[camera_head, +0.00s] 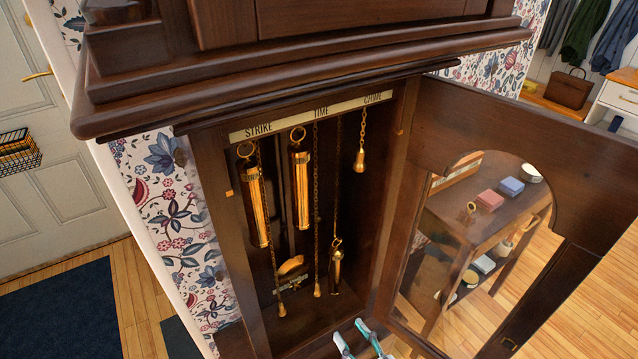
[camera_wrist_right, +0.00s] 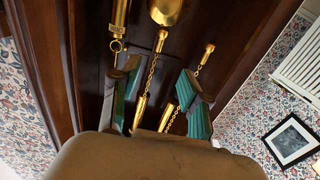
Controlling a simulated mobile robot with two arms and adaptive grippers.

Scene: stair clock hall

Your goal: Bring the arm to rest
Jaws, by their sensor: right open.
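My right gripper (camera_head: 357,338) shows at the bottom edge of the head view, in front of the open clock case (camera_head: 395,210). In the right wrist view its green-padded fingers (camera_wrist_right: 162,98) are apart, with no object clearly held between them. Brass chains and a slim brass piece (camera_wrist_right: 141,108) show in the gap; I cannot tell their exact distance. Inside the case, one brass weight (camera_head: 257,205) hangs under STRIKE and another (camera_head: 302,190) under TIME. A smaller brass weight (camera_head: 336,270) hangs low at right. My left gripper is in neither view.
The glazed clock door (camera_head: 590,155) stands open to the right. A brass chain end (camera_head: 360,160) hangs under CHIME. The pendulum bob (camera_head: 290,265) is deep in the case. A table (camera_head: 450,205) with small boxes shows through the door glass. Wooden floor (camera_head: 575,255) is clear at right.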

